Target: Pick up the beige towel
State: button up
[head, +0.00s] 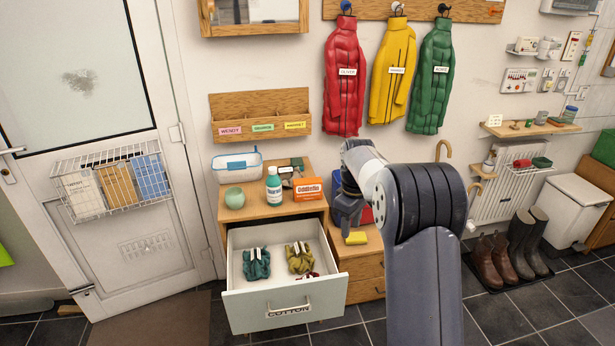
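I cannot make out a plainly beige towel in the head view. The nearest in colour is an olive-yellow cloth bundle (300,259) with a pale band, lying in the right part of the open drawer (285,308). A teal bundle (256,265) lies to its left. My gripper (346,230) is the small dark grey end of my arm, pointing down to the right of the drawer, above a yellow sponge (356,238). It is apart from both bundles. Its fingers are too small and partly hidden by my arm to tell whether they are open.
A cabinet top (268,208) above the drawer holds a green round pot (234,198), a teal bottle (273,186) and an orange box (308,188). A lower wooden cabinet (365,267) stands right of the drawer. Boots (495,258) stand farther right.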

aim_at(287, 175)
jog(key=i+j+z, duration=0.2)
jog(key=z, duration=0.25)
jog(key=i+j+z, duration=0.1)
jog(key=j+z, duration=0.3)
jog(key=i+j+z, duration=0.1)
jog(key=j, duration=0.5)
jog(key=i+j, duration=0.15)
jog(key=j, duration=0.5)
jog(key=i+j+z, duration=0.15)
jog(key=j, duration=0.45)
jog(key=i+j, duration=0.1)
jog(key=j, duration=0.55)
jog(key=i+j+z, duration=0.15)
jog(key=j, duration=0.5)
jog(key=k, duration=0.05)
